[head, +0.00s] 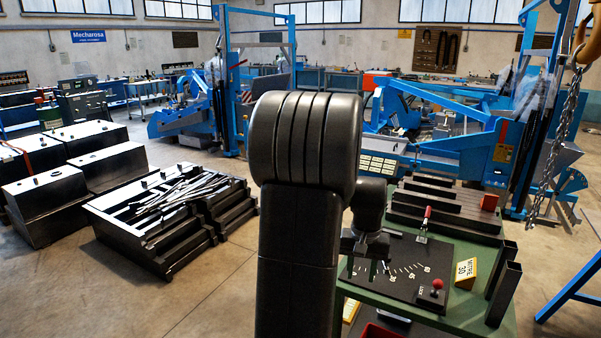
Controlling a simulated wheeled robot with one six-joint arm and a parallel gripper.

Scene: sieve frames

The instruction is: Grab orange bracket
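A small orange-red piece (490,202), which looks like the orange bracket, sits at the right end of the dark slotted rack (445,208) on the green bench. Its exact shape is too small to make out. My arm hides the left part of the bench.
On the green bench (470,310) are a red-handled clamp (425,222), a red-knobbed lever (436,288), a yellow "MITRE 30" sign (466,273) and upright dark square tubes (503,293). A chain (556,150) hangs at the right. A red bin (378,331) shows below.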

